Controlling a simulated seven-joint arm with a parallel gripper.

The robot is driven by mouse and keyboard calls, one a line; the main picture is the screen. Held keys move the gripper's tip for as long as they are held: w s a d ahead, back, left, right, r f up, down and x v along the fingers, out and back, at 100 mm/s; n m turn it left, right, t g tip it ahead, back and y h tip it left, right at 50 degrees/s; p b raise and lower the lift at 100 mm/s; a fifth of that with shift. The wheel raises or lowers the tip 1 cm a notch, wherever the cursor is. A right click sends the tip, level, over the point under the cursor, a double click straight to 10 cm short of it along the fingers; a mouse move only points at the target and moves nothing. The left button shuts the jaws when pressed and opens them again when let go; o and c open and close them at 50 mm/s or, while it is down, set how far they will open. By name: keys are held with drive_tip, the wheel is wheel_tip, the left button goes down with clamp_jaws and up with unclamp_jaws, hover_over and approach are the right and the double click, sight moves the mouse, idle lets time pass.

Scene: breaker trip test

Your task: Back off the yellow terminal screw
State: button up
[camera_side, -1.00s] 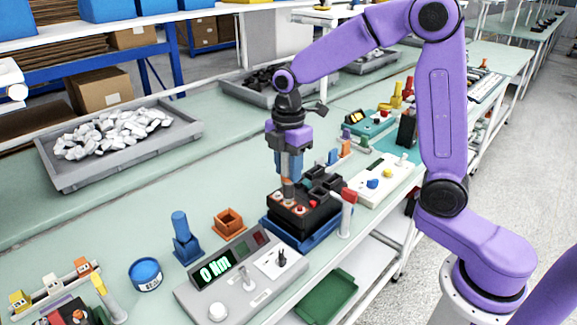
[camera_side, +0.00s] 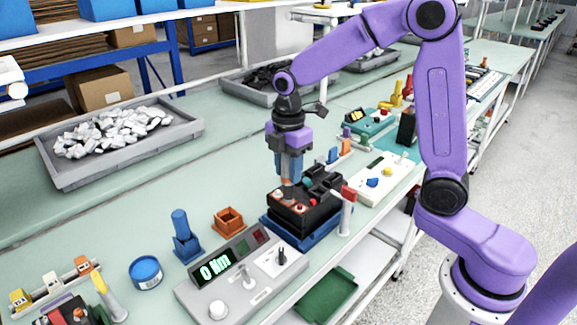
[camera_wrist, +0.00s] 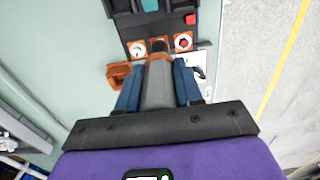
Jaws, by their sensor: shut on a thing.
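My gripper (camera_side: 290,165) is shut on a grey screwdriver-like tool with an orange band (camera_side: 287,184); it points straight down at the black breaker (camera_side: 312,212) in its blue holder (camera_side: 283,232). In the wrist view, the tool (camera_wrist: 159,85) sits between my blue fingers. Its tip end is over the middle of the row of terminals on the breaker (camera_wrist: 140,25). The middle terminal is mostly hidden by the tool. I cannot make out a yellow screw.
A grey tester (camera_side: 240,275) with a display reading 0 Nm stands in front. An orange square cup (camera_side: 229,220), a blue stand (camera_side: 185,240) and a red-topped post (camera_side: 347,212) are near the breaker. A white board (camera_side: 385,180) lies behind it.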

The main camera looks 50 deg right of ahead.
drive_tip(key=shift+f, duration=0.3)
idle(0.5)
drive_tip(key=shift+r, duration=0.15)
idle(0.8)
drive_tip(key=shift+r, duration=3)
